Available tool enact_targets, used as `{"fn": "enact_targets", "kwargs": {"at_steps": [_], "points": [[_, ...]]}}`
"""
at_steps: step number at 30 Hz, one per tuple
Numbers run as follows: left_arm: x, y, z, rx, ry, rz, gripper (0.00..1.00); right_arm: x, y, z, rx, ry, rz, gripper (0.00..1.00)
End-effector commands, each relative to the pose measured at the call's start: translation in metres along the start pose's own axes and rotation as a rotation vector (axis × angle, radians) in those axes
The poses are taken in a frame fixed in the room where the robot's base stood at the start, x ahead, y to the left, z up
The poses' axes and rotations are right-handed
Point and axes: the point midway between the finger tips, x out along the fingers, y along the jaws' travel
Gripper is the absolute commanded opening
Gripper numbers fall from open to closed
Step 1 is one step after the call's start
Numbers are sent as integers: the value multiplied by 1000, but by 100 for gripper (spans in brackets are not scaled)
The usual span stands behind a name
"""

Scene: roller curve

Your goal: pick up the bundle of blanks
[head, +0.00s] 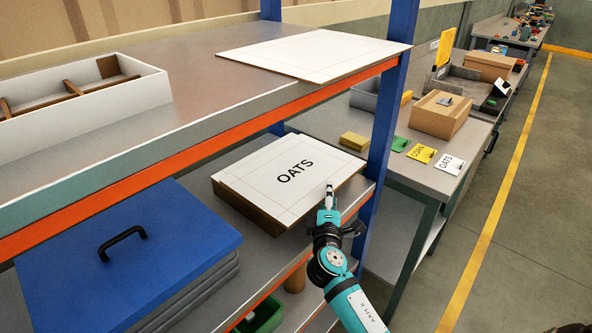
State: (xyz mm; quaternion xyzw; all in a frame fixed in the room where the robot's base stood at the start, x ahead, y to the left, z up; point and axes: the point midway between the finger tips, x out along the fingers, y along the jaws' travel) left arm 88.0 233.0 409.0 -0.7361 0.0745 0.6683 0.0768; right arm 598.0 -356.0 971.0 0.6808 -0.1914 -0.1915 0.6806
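A bundle of flat white blanks (270,178) with brown sides and the word OATS on top lies on the lower shelf in the head view. Its right end is near the blue upright. My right gripper (329,190) is at the bundle's front right edge, its tip overlapping the white top in the picture. I see its fingers edge-on, so whether it is open, or touches the bundle, is unclear. My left gripper is not in view.
A blue upright (385,130) stands close right. A bench (340,122) stands beyond.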

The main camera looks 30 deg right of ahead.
Motion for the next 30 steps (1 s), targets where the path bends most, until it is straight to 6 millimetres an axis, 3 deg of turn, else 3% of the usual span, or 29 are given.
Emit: {"fn": "enact_targets", "kwargs": {"at_steps": [4,12,21,30], "points": [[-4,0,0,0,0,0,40,18,1,0,-1,0,1,38],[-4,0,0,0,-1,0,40,21,0,0,0,0,0,38],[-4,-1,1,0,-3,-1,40,20,0,0,0,0,0,1],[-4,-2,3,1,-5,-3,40,20,1,0,1,1,1,0]]}}
